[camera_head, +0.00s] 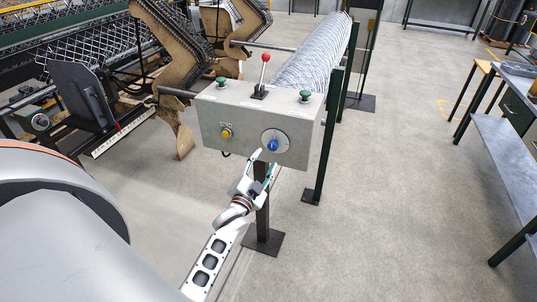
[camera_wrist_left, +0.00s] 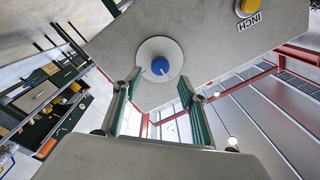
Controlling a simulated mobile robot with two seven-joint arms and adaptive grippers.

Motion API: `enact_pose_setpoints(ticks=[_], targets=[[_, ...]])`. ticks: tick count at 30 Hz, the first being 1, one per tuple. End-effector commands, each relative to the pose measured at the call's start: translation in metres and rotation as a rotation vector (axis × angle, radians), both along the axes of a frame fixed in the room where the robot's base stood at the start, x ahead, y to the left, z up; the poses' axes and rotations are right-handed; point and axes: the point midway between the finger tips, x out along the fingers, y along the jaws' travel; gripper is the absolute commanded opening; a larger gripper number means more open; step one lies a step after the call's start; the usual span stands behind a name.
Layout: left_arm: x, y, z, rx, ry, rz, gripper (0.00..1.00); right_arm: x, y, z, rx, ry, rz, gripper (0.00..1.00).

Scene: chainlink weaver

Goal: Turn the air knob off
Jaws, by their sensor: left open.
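The air knob is a blue knob (camera_head: 272,145) on a round pale plate, on the front of a grey control box (camera_head: 210,122). In the left wrist view the blue knob (camera_wrist_left: 160,65) has a small white mark on its lower part, and its plate (camera_wrist_left: 147,50) shows around it. My left gripper (camera_head: 263,164) is just below and in front of the knob in the head view. In the left wrist view its green-padded fingers (camera_wrist_left: 159,88) are open and apart, with the knob beyond the gap between the tips. Nothing is between the fingers. My right gripper is in neither view.
The box also bears a yellow button (camera_head: 226,133), labelled INCH in the left wrist view (camera_wrist_left: 248,7), a red-topped lever (camera_head: 265,58) and two green buttons. A dark post (camera_head: 262,205) supports it. A mesh roll (camera_head: 315,55) lies behind. Open floor is at right, before a workbench (camera_head: 505,150).

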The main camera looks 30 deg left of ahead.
Motion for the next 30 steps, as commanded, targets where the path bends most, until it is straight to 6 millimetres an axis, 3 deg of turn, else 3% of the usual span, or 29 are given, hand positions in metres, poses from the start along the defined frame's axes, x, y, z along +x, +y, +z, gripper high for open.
enact_pose_setpoints(ticks=[6, 12, 30], targets=[[-0.038, -0.009, -0.003, -0.001, 0.002, 0.001, 0.42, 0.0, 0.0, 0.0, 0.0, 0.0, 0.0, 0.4], [-0.055, -0.013, -0.004, 0.0, 0.001, 0.0, 0.42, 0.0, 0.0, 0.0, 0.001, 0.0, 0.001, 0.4], [-0.057, -0.014, -0.004, -0.001, 0.002, -0.001, 0.42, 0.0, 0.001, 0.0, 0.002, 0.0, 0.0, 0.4]])
